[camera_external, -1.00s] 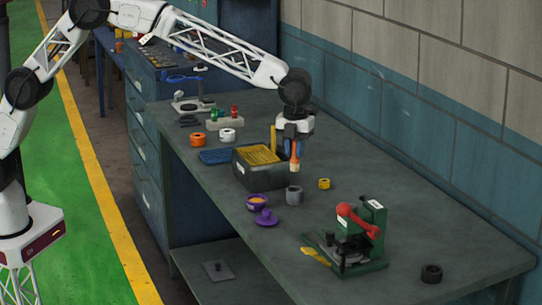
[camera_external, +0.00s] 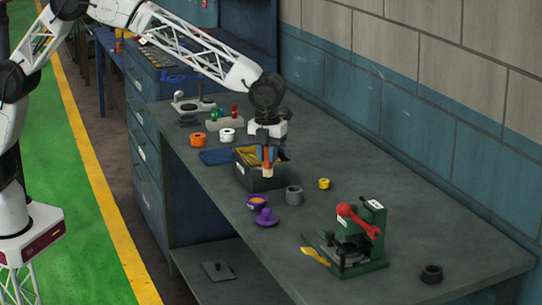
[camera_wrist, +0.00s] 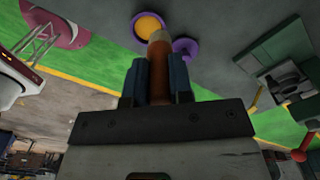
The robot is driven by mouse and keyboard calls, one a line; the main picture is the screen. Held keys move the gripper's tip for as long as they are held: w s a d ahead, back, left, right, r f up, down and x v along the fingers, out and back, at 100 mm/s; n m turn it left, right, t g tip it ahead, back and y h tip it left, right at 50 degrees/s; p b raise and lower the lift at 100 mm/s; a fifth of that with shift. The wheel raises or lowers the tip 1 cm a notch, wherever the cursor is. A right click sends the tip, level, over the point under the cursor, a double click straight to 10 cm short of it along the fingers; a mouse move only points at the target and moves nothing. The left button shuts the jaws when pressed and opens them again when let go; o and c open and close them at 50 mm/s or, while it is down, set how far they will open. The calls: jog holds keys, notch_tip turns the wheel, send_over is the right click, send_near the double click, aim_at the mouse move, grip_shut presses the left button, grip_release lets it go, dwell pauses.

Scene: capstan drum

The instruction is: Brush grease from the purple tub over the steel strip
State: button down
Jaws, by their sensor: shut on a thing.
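My gripper (camera_external: 269,152) is shut on a brush (camera_external: 267,167) with an orange-brown handle and a pale tip pointing down. The brush also shows between the blue fingers in the wrist view (camera_wrist: 160,70). The purple tub (camera_external: 257,202) stands open on the bench with yellow-orange grease in it; in the wrist view the tub (camera_wrist: 136,18) is just beyond the brush tip. The brush is above the bench, apart from the tub. Its purple lid (camera_external: 266,218) lies beside the tub. I cannot make out the steel strip with certainty.
A dark box (camera_external: 267,184) with yellow contents stands behind the brush. A grey cup (camera_external: 294,196) and a yellow ring (camera_external: 324,184) are to its right. A green fixture with a red lever (camera_external: 360,222) stands near the front. Bench space between cup and fixture is clear.

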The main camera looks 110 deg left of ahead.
jog(key=shift+s+d+f, duration=0.15)
jog(key=shift+s+d, duration=0.95)
jog(key=shift+s, duration=0.15)
jog(key=shift+f, duration=0.1)
jog(key=shift+f, duration=2.9)
jog(key=shift+f, duration=0.7)
dwell(0.5)
jog(key=shift+r, duration=0.1)
notch_tip(320, 180, up, 7)
dwell(1.1)
jog(key=shift+d, duration=0.1)
dwell(0.5)
